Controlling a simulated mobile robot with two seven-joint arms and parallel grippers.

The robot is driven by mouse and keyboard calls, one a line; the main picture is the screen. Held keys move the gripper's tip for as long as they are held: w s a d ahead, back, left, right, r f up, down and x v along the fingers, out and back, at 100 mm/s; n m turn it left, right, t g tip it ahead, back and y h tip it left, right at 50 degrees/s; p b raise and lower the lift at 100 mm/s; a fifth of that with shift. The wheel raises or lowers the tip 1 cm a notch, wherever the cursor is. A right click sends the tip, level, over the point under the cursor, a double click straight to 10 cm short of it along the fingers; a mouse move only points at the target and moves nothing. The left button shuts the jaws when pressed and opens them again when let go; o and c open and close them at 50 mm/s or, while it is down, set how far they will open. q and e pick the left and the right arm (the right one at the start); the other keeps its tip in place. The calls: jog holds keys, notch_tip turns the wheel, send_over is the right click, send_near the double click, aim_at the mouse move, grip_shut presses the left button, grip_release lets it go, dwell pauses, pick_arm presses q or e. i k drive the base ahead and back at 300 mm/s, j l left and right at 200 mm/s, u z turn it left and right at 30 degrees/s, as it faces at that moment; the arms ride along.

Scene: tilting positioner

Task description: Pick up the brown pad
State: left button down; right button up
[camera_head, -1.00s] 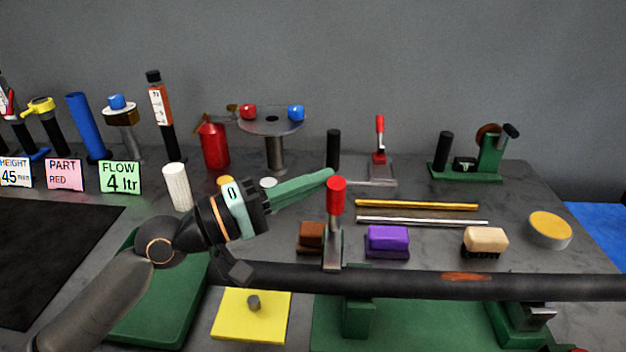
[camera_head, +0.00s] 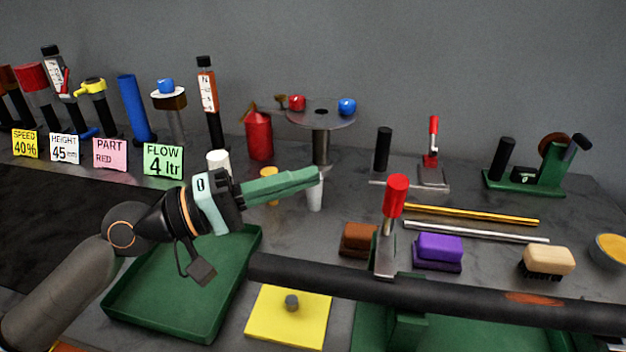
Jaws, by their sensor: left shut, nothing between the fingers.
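The brown pad (camera_head: 357,236) sits on the grey bench, on a dark base, just left of the red-handled clamp. The clamp covers part of its right side. My left gripper (camera_head: 317,176) has green fingers, closed together and empty. It shows up and to the left of the pad, apart from it, with its fingers pointing right. My right gripper is not in view.
The red-handled clamp (camera_head: 388,225) and a long dark bar (camera_head: 450,293) stand in front of the pad. A purple pad (camera_head: 438,250) and a beige brush (camera_head: 548,261) lie to the right. A white cup (camera_head: 315,194) is behind my fingers. A green tray (camera_head: 165,318) and yellow plate (camera_head: 262,328) are nearer.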

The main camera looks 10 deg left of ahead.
aim_at(355, 241)
jog(key=k, duration=1)
